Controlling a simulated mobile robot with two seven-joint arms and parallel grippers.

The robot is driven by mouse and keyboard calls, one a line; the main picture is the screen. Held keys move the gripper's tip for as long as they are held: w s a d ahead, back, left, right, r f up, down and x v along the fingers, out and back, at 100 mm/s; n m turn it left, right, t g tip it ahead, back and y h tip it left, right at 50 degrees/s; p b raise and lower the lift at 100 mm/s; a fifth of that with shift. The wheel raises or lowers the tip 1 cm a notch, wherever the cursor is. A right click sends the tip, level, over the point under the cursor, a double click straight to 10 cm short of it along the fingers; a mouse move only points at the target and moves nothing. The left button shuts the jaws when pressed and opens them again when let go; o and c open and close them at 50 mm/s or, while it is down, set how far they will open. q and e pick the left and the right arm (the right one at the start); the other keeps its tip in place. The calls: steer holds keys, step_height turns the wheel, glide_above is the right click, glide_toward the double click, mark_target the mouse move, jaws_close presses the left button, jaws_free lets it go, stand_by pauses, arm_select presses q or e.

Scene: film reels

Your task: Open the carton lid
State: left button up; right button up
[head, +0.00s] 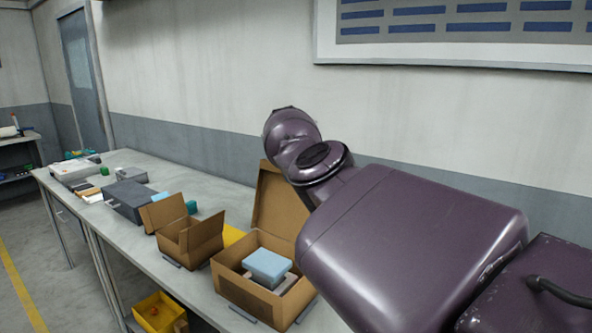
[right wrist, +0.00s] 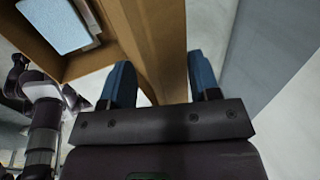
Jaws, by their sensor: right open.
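The brown carton (head: 240,290) stands open on the bench in the head view. Its lid (head: 278,205) stands roughly upright at the back, partly hidden by my right arm. A light blue box (head: 267,264) lies in the carton on a grey item. In the right wrist view, the light blue box also shows at the top left (right wrist: 55,22). My right gripper (right wrist: 162,78) is open, with a brown cardboard panel (right wrist: 160,40) running between its two blue fingers. I cannot tell whether they touch it. In the head view my right arm hides this gripper. My left gripper is not in view.
A smaller open carton (head: 190,242) stands to the left on the grey bench (head: 225,195). A dark grey box (head: 126,200) and several small items lie farther left. A yellow bin (head: 155,308) is below the bench. The wall is close behind.

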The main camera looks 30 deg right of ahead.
steer(key=shift+s+a+r, duration=0.1)
steer(key=shift+a+r, duration=0.1)
steer(key=shift+r, duration=0.1)
steer(key=shift+a+r, duration=0.1)
steer(key=shift+r, duration=0.45)
steer(key=v, duration=0.9)
steer(key=shift+r, duration=0.2)
steer(key=shift+s+a, duration=0.1)
